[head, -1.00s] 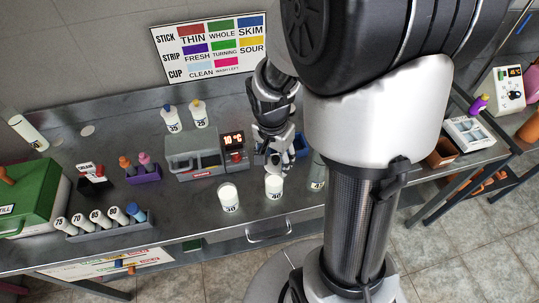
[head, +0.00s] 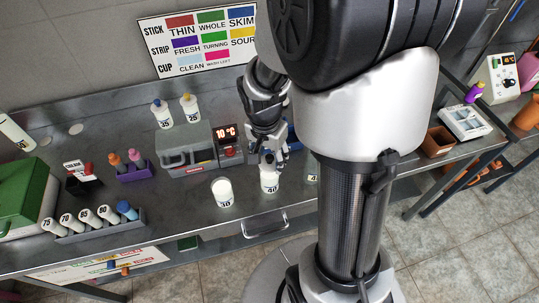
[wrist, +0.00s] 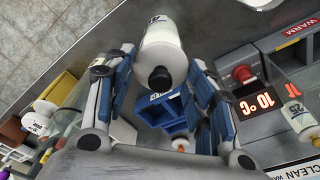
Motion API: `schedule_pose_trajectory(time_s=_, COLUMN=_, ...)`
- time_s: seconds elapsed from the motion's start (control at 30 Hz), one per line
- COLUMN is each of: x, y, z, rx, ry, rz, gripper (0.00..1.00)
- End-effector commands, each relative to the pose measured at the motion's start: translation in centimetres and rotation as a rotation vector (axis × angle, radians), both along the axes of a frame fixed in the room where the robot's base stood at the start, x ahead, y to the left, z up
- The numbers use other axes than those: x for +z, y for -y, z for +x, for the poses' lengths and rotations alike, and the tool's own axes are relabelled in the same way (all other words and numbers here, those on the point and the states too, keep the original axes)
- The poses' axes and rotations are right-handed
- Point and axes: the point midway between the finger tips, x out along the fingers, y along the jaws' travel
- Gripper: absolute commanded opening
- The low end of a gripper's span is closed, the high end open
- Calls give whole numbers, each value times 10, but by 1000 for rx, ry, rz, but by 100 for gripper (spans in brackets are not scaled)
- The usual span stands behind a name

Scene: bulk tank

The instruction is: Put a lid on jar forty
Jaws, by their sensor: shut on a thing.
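Jar forty (head: 269,184) is a white jar marked 40, standing upright near the bench's front edge. My gripper (head: 270,160) is directly above its top, pointing down. In the wrist view, the blue-padded fingers of my gripper (wrist: 160,70) stand on both sides of a lid with a black knob (wrist: 160,78), and I take them as shut on it. Jar forty (wrist: 156,30) lies behind the lid in that view. The lid's rim is hard to tell from the white jar, so I cannot tell whether it is fully seated.
Jar thirty (head: 222,193) stands just left of jar forty. Another jar (head: 313,174) is to the right, partly hidden by my arm.

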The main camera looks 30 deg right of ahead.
Motion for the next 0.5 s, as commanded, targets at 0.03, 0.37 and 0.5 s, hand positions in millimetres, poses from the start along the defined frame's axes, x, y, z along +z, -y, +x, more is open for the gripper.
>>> schedule_pose_trajectory(time_s=0.03, x=-6, y=0, z=0, rx=0, ry=0, rz=0, gripper=34)
schedule_pose_trajectory(time_s=0.37, x=-25, y=0, z=0, rx=0, ry=0, rz=0, gripper=34)
schedule_pose_trajectory(time_s=0.5, x=-33, y=0, z=0, rx=0, ry=0, rz=0, gripper=34)
